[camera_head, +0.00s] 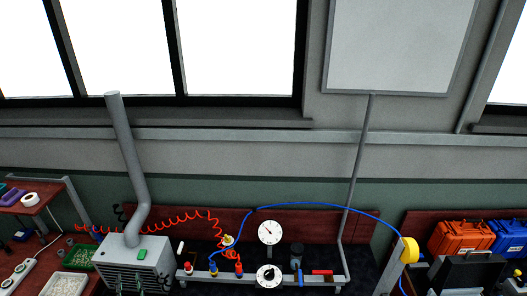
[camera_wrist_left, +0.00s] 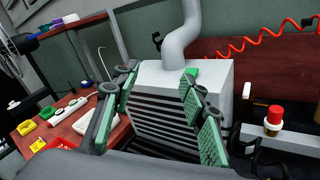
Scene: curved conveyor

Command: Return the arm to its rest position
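My left gripper (camera_head: 129,277) shows at the bottom edge of the head view, in front of a grey vented box (camera_head: 150,254). In the left wrist view my left gripper (camera_wrist_left: 161,72) has its two green-padded fingers spread apart, with nothing between them. The louvred front of the grey box (camera_wrist_left: 158,108) stands beyond the fingers. I cannot tell how far the fingertips are from it. Most of my left arm is out of the head view. I do not make out my right gripper in either view.
A grey pipe (camera_head: 124,150) rises from the box. Right of it is a bench with gauges (camera_head: 269,232), a red coiled hose (camera_head: 185,217) and a blue hose (camera_head: 330,207). Shelves with trays (camera_head: 66,284) stand left. Orange (camera_head: 461,236) and blue cases (camera_head: 508,237) stand right.

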